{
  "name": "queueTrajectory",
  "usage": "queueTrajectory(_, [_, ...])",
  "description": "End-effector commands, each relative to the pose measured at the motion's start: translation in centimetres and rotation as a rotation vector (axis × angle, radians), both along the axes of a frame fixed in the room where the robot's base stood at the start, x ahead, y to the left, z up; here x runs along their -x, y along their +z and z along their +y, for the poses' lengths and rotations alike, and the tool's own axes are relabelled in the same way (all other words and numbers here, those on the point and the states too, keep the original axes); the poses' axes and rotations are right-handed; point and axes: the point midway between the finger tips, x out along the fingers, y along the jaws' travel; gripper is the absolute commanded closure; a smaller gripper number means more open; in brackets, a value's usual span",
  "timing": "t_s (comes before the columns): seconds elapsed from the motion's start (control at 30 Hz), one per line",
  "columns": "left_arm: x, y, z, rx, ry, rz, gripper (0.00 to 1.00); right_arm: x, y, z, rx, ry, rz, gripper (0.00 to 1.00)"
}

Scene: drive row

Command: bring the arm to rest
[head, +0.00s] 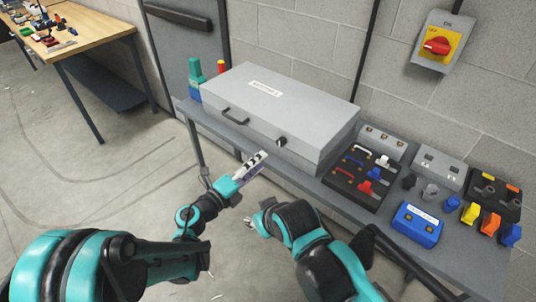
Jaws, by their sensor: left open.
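My left gripper (256,162) is in the middle of the head view, at the end of my teal and black left arm. It is open, with nothing seen between its fingers. It shows in front of the near edge of the grey bench, close to the large grey case; I cannot tell how much space lies between them. My right arm comes in from the lower right and bends near the middle of the picture.
The grey bench (470,270) carries a closed grey case (290,100), a black tray of coloured handles (350,185), a blue box (417,225) and several small parts. A red switch (437,46) is on the wall. A wooden table (95,30) stands upper left. Floor at left is clear.

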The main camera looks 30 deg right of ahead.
Motion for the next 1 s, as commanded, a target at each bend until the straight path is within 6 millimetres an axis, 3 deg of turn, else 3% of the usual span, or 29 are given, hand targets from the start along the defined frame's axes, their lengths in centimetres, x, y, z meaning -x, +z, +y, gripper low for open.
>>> queueTrajectory(0.2, [0.6,0.0,1.5,0.000,0.000,0.000,0.54,0.0,0.0,0.0,0.000,0.000,0.000,0.60])
queueTrajectory(0.77, [0.2,0.7,2.1,0.017,0.024,0.010,0.54,0.0,0.0,0.0,0.000,0.000,0.000,0.60])
queueTrajectory(0.87, [-1.6,3.2,4.1,0.080,0.115,0.050,0.54,0.0,0.0,0.0,0.000,0.000,0.000,0.60])
queueTrajectory(0.97, [-4.5,7.1,8.5,0.199,0.285,0.133,0.54,0.0,0.0,0.0,0.000,0.000,0.000,0.60])
queueTrajectory(1.0, [-5.8,8.6,11.0,0.259,0.369,0.179,0.54,0.0,0.0,0.0,0.000,0.000,0.000,0.60])
